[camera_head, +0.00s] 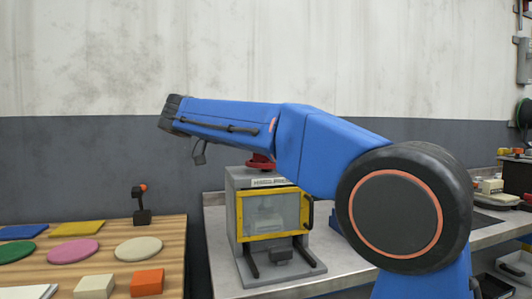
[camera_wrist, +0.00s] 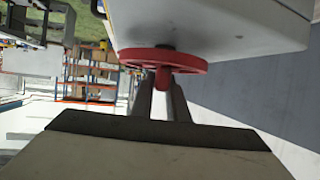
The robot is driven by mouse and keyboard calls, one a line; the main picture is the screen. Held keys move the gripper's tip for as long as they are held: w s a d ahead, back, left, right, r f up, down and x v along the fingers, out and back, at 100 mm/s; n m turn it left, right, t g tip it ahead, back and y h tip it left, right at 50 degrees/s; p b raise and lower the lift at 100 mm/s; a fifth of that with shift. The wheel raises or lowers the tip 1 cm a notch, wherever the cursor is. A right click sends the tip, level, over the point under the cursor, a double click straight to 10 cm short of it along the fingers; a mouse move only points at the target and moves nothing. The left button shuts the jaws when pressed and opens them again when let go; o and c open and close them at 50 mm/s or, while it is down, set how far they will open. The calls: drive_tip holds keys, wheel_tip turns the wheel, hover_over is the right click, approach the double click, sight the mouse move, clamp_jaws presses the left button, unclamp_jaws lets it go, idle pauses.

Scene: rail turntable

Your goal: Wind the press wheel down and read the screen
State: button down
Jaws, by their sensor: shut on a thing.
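The press (camera_head: 232,182) is a grey box with a yellow-framed clear door (camera_head: 270,213), standing on the grey bench. Its red press wheel (camera_head: 262,163) is on top, partly hidden behind my blue arm. In the wrist view the red wheel (camera_wrist: 135,56) fills the upper middle, with a short red handle peg (camera_wrist: 163,78) sticking out from it. My gripper (camera_wrist: 161,98) is shut on that peg, one finger on each side. My gripper is hidden in the head view. A small pale panel with markings (camera_head: 268,182) is on the press front; I cannot read it.
A wooden table (camera_head: 170,250) at left holds coloured discs, blocks and a black stand with an orange tip (camera_head: 142,205). The grey bench (camera_head: 335,262) continues right, with a blue item beside the press. A wall stands behind.

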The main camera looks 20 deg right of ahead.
idle(0.5)
drive_tip(key=c, duration=1.7)
unclamp_jaws()
